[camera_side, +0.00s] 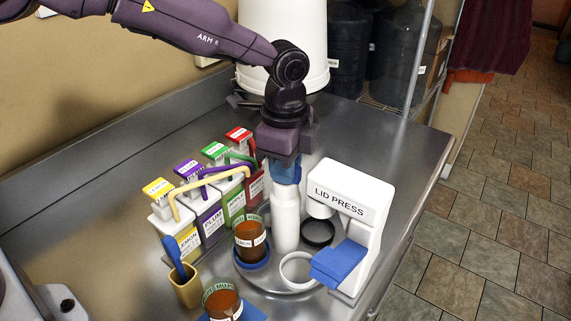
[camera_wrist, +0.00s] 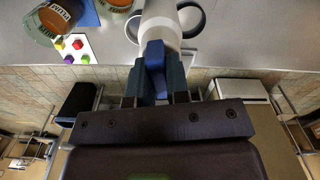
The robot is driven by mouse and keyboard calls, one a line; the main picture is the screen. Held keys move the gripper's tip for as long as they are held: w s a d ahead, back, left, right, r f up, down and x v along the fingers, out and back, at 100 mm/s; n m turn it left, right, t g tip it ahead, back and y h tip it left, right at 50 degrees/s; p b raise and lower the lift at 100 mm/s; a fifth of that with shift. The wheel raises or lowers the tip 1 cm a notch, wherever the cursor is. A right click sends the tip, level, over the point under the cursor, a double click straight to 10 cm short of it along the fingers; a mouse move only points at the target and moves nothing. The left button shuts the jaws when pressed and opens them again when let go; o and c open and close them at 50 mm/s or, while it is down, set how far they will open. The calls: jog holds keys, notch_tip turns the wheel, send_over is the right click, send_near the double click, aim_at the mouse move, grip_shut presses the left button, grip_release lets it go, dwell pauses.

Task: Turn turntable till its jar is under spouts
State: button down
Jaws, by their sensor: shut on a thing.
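The turntable (camera_side: 268,277) is a low grey disc on the steel counter, with a tall white post (camera_side: 286,222) rising from it. My gripper (camera_side: 285,172) is above the post, pointing down and shut on its blue top piece. In the wrist view, the blue piece (camera_wrist: 155,68) sits between my dark fingers. A labelled amber jar (camera_side: 249,242) stands upright in a blue ring, left of the post. Curved spouts (camera_side: 207,176) reach out from lemon, plum, green and red dispensers behind the jar. I cannot tell exactly whether the jar lies under them.
A white lid press (camera_side: 341,215) with a blue lever stands close on the right. An empty white ring (camera_side: 297,270) and a black ring (camera_side: 317,233) are near it. A second amber jar (camera_side: 222,303) is in front, beside a tan cup (camera_side: 185,289) holding a blue tool.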

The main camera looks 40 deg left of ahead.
jog(key=shift+m, duration=2.9)
jog(key=shift+r+m, duration=0.1)
jog(key=shift+m, duration=2.7)
jog(key=c, duration=1.1)
grip_release()
notch_tip(320, 180, up, 13)
